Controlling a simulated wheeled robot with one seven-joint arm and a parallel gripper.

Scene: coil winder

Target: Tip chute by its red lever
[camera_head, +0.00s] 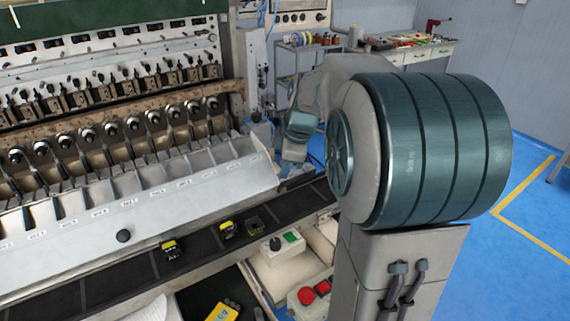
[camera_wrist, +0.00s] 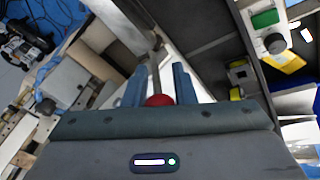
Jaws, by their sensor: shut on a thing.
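In the wrist view, my gripper (camera_wrist: 158,84) is shut on the red lever (camera_wrist: 160,100). The lever's round red knob sits between the two blue-grey fingers, and a pale rod runs up from it. In the head view, the chute (camera_head: 190,185) is a long silver sloping tray with small labels and dividers, along the front of the winder. In the head view the red lever is hidden and my fingers cannot be made out; my arm covers the right side.
A dark conveyor belt (camera_head: 110,280) runs below the chute, carrying small yellow-and-black parts (camera_head: 228,229). A control box with a green button (camera_head: 291,237) and a red stop button (camera_head: 306,295) stand in front. A bench (camera_head: 410,50) is behind; blue floor is clear at right.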

